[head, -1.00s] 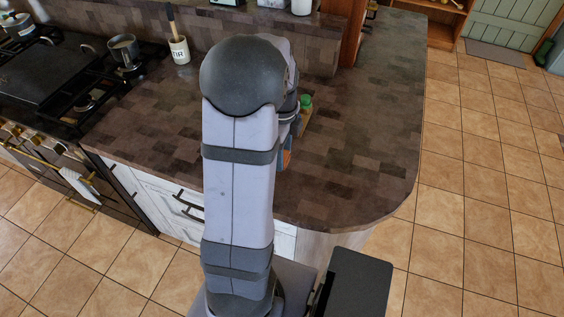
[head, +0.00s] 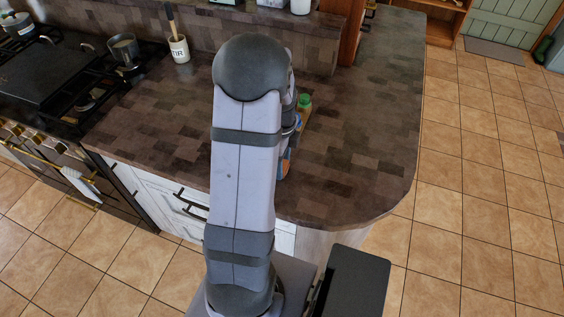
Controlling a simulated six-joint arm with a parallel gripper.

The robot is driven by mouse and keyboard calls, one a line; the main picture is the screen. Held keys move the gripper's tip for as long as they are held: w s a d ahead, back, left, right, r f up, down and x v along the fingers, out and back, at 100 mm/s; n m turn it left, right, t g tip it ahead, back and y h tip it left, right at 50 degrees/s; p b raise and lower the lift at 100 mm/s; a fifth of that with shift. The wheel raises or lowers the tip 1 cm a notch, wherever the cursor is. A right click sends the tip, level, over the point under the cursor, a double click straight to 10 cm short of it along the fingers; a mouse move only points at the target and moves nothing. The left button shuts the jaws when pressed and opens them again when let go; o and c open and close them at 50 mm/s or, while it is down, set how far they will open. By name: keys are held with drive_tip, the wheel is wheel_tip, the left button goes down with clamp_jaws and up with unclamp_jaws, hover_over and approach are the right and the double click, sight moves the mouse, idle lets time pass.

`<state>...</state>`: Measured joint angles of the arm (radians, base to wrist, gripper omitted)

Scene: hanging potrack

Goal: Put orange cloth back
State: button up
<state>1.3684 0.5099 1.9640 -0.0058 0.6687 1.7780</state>
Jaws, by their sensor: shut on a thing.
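My arm stands in the middle of the head view and hides my gripper behind it. Only part of my wrist shows past the arm's right edge. A small patch of orange and blue (head: 285,163) shows just right of my arm, low over the counter. I cannot tell whether it is the orange cloth, or whether my gripper touches it. No other orange cloth can be made out.
A green-capped bottle (head: 304,103) stands on the counter (head: 360,130) close right of my wrist. A utensil crock (head: 179,49) is at the back left. The stove (head: 60,90) with a pot (head: 124,48) is at left. A pale towel (head: 78,185) hangs on the oven handle. The counter's right side is clear.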

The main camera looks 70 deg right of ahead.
drive_tip(key=shift+f, duration=0.2)
drive_tip(key=o, duration=1.1)
drive_tip(key=shift+r, duration=0.1)
wheel_tip(320, 180, up, 12)
drive_tip(key=b, duration=0.2)
drive_tip(key=shift+r, duration=0.15)
